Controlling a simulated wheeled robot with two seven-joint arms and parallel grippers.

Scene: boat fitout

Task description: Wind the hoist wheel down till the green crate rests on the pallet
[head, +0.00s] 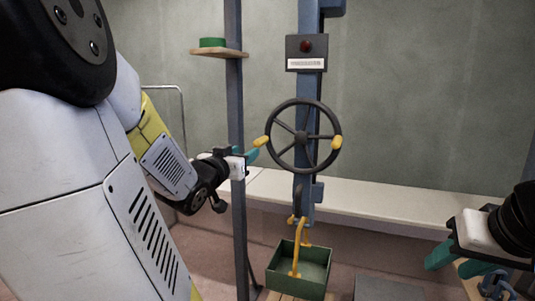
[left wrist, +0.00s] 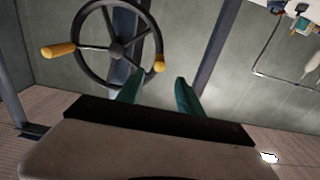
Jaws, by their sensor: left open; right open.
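The hoist wheel (head: 305,103) is dark, with a yellow knob at its left (head: 261,141) and another at its right (head: 337,141). My left gripper (head: 253,155) is open and empty, its teal fingertips close to the left knob. In the left wrist view a knob (left wrist: 159,63) lies just ahead of the gap between the open fingers (left wrist: 160,82). The green crate (head: 318,275) hangs by its yellow handle under the hoist post. Part of the wooden pallet (head: 285,297) shows beneath it; any gap is hard to judge. My right gripper (head: 453,262) is open at lower right.
A box with a red button (head: 306,46) is on the post above the wheel. A small shelf (head: 219,53) with a green block (head: 212,42) is on the left upright (head: 236,120). A pale bench (head: 420,205) runs behind. A grey slab (head: 388,288) lies right of the crate.

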